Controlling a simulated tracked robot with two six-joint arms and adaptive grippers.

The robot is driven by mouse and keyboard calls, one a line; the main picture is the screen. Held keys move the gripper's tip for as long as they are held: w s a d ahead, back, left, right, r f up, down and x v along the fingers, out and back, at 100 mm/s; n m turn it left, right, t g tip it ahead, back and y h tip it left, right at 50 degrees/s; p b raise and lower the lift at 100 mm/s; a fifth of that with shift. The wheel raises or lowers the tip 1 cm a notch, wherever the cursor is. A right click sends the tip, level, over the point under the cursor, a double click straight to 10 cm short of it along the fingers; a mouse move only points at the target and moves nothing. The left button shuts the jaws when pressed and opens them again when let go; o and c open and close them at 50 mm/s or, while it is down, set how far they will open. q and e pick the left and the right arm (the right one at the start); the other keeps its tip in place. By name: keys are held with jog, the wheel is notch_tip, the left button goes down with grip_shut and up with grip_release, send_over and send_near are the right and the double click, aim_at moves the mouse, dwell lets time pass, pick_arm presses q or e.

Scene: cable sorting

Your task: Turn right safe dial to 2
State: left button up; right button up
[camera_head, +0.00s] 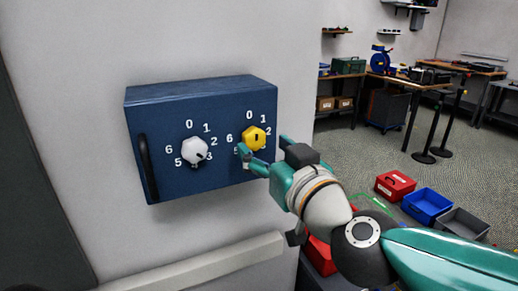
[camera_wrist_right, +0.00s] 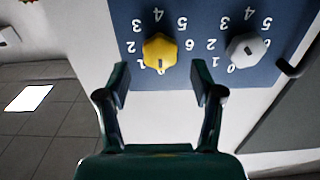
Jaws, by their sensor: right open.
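A blue safe (camera_head: 226,176) is fixed to the wall, with two numbered dials on its front. The right dial is a yellow knob (camera_head: 254,139); in the wrist view the yellow knob (camera_wrist_right: 160,51) has its dark mark towards the 0. The left dial is a white knob (camera_head: 194,151), with a dark mark at its lower right. My right gripper (camera_head: 262,146) is open at the right dial. In the wrist view its fingers (camera_wrist_right: 160,82) stand apart, with the yellow knob just beyond the tips, between them. My left gripper is out of view.
A black handle (camera_head: 148,168) stands out at the safe's left edge. A pale rail (camera_head: 195,265) runs along the wall below. Red (camera_head: 395,185), blue (camera_head: 427,206) and grey (camera_head: 459,225) bins lie on the floor at right. Workbenches stand farther back.

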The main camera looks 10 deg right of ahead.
aim_at(257, 140)
jog(key=shift+x, duration=1.65)
jog(key=c, duration=1.1)
jog(key=shift+m, duration=0.3)
